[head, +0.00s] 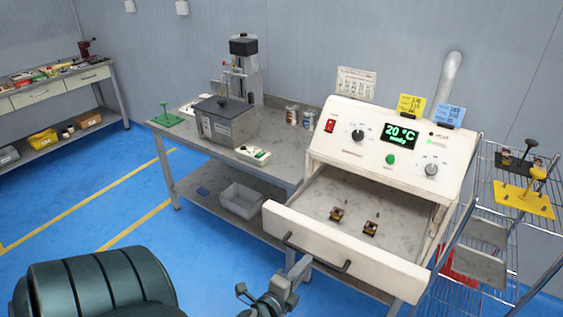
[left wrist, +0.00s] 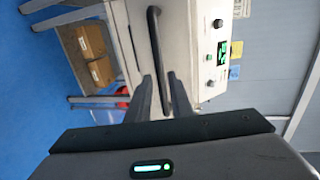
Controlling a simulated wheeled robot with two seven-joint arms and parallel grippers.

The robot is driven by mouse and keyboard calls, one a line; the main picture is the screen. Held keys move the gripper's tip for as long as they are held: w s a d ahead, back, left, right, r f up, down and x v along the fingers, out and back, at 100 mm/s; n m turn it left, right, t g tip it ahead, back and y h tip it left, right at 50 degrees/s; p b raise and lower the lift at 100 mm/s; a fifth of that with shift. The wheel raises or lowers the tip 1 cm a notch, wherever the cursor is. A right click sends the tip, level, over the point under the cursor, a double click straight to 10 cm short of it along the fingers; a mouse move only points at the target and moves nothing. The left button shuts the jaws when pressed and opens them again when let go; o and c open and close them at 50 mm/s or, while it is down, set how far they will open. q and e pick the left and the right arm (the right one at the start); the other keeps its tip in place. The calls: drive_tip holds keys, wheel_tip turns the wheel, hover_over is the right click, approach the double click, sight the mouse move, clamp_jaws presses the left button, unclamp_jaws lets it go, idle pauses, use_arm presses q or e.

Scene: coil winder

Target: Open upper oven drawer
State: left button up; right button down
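The white oven (head: 385,150) stands at the right end of the workbench. Its drawer (head: 340,252) is pulled well out, with the grey inner floor and two small coil parts (head: 337,214) showing. The dark bar handle (head: 333,264) is on the drawer front. My right gripper is not in view.
A grey bin (head: 241,198) is on the shelf below. A wire rack (head: 485,255) with a yellow fixture (head: 523,199) stands close on the right. Blue floor lies free at the left.

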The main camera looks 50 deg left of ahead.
use_arm(q)
drive_tip(key=b+v, duration=0.2)
drive_tip(key=v, duration=0.9)
drive_tip(key=shift+s+b, duration=0.3)
drive_tip(key=shift+b, duration=0.1)
drive_tip(key=shift+f, duration=0.1)
